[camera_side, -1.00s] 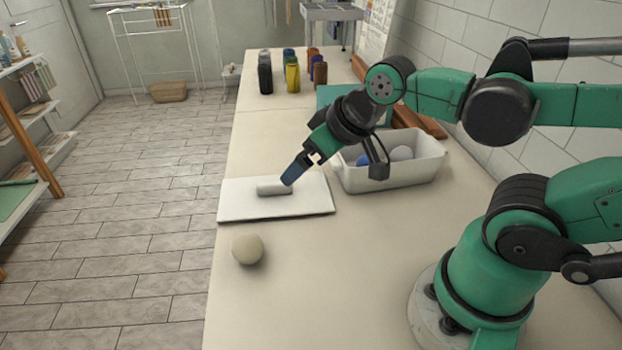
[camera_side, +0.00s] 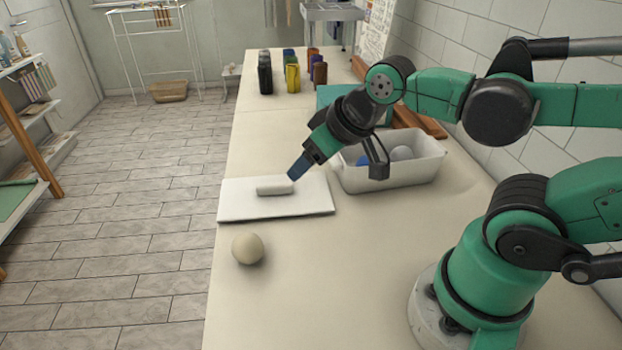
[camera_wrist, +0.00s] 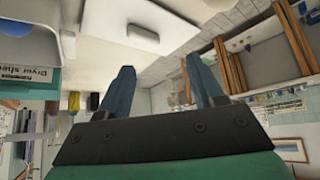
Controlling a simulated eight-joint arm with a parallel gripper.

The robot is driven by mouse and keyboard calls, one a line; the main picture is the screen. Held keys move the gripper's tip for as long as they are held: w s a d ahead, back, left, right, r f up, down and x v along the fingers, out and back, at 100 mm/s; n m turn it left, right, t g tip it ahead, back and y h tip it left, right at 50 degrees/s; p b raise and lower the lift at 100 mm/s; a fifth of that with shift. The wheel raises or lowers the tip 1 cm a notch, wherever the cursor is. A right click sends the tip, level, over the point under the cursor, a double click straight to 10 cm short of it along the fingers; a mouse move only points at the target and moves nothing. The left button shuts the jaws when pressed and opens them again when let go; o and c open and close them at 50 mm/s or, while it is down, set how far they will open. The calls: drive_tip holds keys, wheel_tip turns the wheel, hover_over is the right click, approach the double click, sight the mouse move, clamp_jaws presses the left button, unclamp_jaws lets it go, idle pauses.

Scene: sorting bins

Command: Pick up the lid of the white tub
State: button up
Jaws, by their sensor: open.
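The white lid (camera_side: 275,207) lies flat on the table, left of the white tub (camera_side: 392,177). It has a raised bar handle (camera_side: 273,187) in its middle. The tub is uncovered, with a blue ball and a pale ball inside. My gripper (camera_side: 293,174) is open and empty, with its blue fingertips just above the right end of the handle, seemingly apart from it. In the wrist view the lid (camera_wrist: 150,38) shows at the top, beyond the spread fingers of my gripper (camera_wrist: 160,73).
A pale ball (camera_side: 248,249) sits on the table in front of the lid, near the left edge. Several dark, yellow and brown containers (camera_side: 292,78) stand at the back. A teal box (camera_side: 330,97) stands behind my gripper. The front middle of the table is clear.

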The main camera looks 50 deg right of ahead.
drive_tip(key=n+g+y, duration=0.3)
drive_tip(key=n+g, duration=0.1)
drive_tip(key=n, duration=0.5)
hover_over(289, 182)
drive_tip(key=s+d, duration=0.1)
drive_tip(key=s, duration=0.1)
drive_tip(key=f, duration=0.6)
drive_tip(key=shift+w+d+f, duration=0.15)
drive_tip(key=shift+d+f, duration=0.05)
drive_tip(key=shift+f, duration=0.15)
drive_tip(key=shift+w+f, duration=0.2)
drive_tip(key=shift+f, duration=0.3)
drive_tip(key=shift+x, duration=2.4)
clamp_jaws()
